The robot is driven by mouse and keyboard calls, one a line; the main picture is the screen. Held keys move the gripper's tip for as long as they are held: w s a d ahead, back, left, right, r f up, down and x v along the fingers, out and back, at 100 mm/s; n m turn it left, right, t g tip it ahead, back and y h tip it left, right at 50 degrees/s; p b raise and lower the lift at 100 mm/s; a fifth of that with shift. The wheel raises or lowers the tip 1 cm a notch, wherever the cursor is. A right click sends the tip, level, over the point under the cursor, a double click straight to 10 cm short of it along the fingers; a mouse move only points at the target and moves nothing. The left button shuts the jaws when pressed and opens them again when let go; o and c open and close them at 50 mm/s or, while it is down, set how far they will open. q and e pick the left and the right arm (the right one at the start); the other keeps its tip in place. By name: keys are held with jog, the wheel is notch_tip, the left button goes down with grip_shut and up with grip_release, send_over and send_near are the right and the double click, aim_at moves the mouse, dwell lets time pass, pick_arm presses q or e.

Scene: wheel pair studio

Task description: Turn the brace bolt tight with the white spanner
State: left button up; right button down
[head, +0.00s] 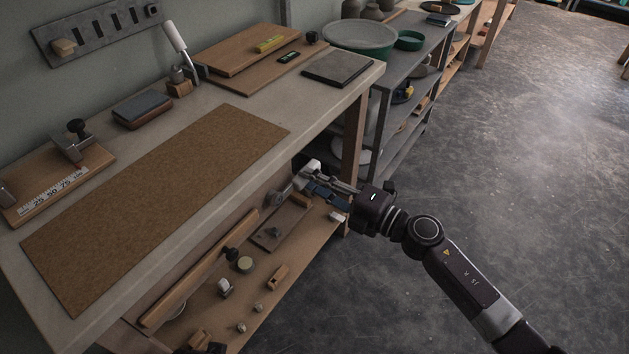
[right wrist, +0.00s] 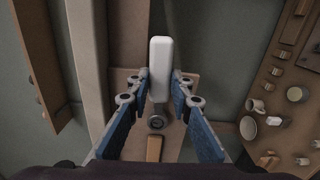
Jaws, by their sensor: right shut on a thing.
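My right gripper (head: 318,182) is under the front edge of the bench near its right leg. It is shut on the white spanner (right wrist: 160,62), whose pale handle stands between the two fingertips (right wrist: 160,82) in the right wrist view. A small white part of it shows at the gripper in the head view (head: 311,166). A dark grey round part (right wrist: 157,122) lies in line with the handle; I cannot tell whether it is the spanner's end or the brace bolt. Whether the spanner sits on the bolt is not clear. My left gripper is out of view.
The bench top (head: 315,117) is close above the gripper, with a brown mat (head: 160,200) on it. The lower shelf (head: 262,305) holds a long wooden bar (head: 195,275), a cup and several small parts. A grey rack (head: 415,75) stands to the right. Open floor (head: 530,170) lies beyond.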

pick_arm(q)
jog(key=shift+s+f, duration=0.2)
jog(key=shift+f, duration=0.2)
pick_arm(e)
jog(key=shift+w+a, duration=0.1)
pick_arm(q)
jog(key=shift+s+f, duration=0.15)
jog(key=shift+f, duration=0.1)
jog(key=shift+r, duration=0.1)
pick_arm(e)
jog(key=shift+a+f+m+p, duration=0.1)
jog(key=shift+f+m+p, duration=0.25)
jog(key=shift+m, duration=0.35)
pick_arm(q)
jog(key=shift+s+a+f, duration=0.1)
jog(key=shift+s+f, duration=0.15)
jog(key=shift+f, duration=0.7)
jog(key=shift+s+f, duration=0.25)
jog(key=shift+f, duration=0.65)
pick_arm(e)
jog(key=shift+f+m, duration=0.9)
jog(key=shift+m, duration=0.2)
pick_arm(q)
jog(key=shift+p, duration=0.3)
